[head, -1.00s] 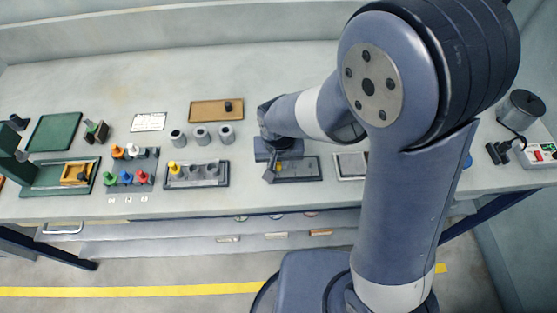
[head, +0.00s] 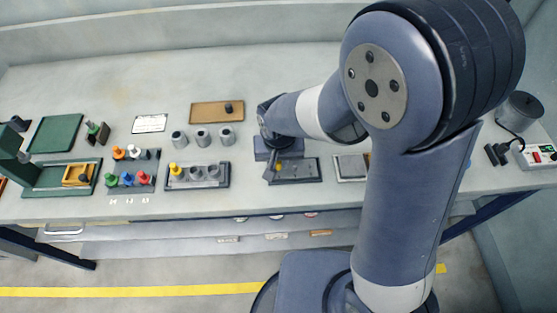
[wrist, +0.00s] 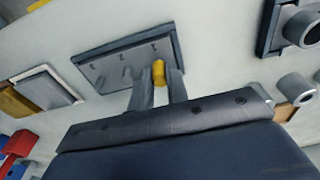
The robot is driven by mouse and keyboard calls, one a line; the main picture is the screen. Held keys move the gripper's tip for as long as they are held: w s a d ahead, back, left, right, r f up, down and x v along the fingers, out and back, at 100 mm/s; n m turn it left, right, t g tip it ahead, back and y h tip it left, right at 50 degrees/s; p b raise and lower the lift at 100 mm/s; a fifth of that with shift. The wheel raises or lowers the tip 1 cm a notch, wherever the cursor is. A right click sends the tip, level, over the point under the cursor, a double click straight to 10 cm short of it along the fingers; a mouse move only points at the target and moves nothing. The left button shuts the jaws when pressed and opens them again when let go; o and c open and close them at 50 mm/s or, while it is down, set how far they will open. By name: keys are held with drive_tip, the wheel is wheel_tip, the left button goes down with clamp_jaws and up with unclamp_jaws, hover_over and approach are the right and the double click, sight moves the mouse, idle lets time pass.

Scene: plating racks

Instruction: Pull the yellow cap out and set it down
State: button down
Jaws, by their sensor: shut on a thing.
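The yellow cap (wrist: 159,72) sits between the two fingertips of my gripper (wrist: 160,88) in the wrist view, and the fingers are shut on it. It is at the right end of a dark-framed grey rack (wrist: 93,60) with numbered places and grey posts. I cannot tell whether the cap is seated or slightly raised. In the head view my gripper (head: 276,169) is over the left part of this rack (head: 308,172), and my wrist hides most of the cap. Another yellow-topped piece (head: 176,169) stands in a separate rack (head: 222,183) to the left.
Three grey cylinders (head: 202,137) and a brown tray (head: 205,112) stand behind the left rack. A rack of coloured pegs (head: 127,179) is farther left. A pale plate (head: 349,168) lies right of the gripped cap's rack. Bare bench (head: 100,90) shows at the back.

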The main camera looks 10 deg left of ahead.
drive_tip(key=shift+r+p, duration=1)
drive_tip(key=shift+r, duration=0.6)
